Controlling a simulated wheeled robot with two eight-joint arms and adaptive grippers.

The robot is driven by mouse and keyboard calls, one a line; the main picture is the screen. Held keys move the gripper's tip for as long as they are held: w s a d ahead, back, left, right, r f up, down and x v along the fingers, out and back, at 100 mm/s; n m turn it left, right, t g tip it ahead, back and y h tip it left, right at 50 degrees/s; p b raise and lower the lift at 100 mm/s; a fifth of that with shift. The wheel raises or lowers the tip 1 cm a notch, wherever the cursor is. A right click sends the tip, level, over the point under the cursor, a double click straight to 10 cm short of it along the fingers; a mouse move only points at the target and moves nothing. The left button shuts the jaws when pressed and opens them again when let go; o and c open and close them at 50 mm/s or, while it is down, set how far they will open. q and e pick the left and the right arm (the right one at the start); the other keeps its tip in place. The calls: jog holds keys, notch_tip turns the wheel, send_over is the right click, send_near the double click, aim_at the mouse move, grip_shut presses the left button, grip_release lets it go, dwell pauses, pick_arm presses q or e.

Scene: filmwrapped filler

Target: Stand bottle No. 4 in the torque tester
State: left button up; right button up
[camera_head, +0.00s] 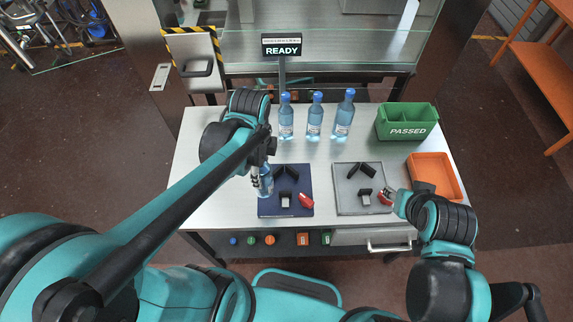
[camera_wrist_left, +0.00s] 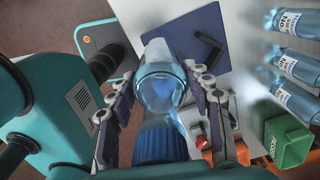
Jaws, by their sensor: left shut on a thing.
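My left gripper (camera_head: 262,178) is shut on a clear blue-capped bottle (camera_head: 266,187), held roughly upright at the left edge of a dark blue fixture plate (camera_head: 269,208). In the left wrist view the bottle (camera_wrist_left: 160,85) sits between both fingers, cap toward the camera; its number is hidden. The blue plate carries a black V-shaped stop, a small block and a red handle (camera_head: 306,201). A similar grey fixture (camera_head: 346,205) stands to its right. I cannot tell which is the torque tester, or whether the bottle touches the plate. My right gripper (camera_head: 390,195) is at the grey fixture's red handle, its jaws unclear.
Three blue-capped bottles (camera_head: 315,118) stand at the back of the white table (camera_head: 215,135). A green PASSED bin (camera_head: 408,130) is back right, an orange tray (camera_head: 440,170) below it. A READY sign (camera_head: 282,48) stands on a post behind. The table's left side is clear.

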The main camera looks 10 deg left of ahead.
pick_arm(q)
jog(key=w+d+f+b, duration=0.3)
jog(key=w+d+f, duration=0.1)
jog(key=w+f, duration=0.5)
jog(key=shift+f, duration=0.55)
jog(key=shift+d, duration=0.1)
jog(key=shift+f, duration=0.15)
jog(key=o, duration=1.5)
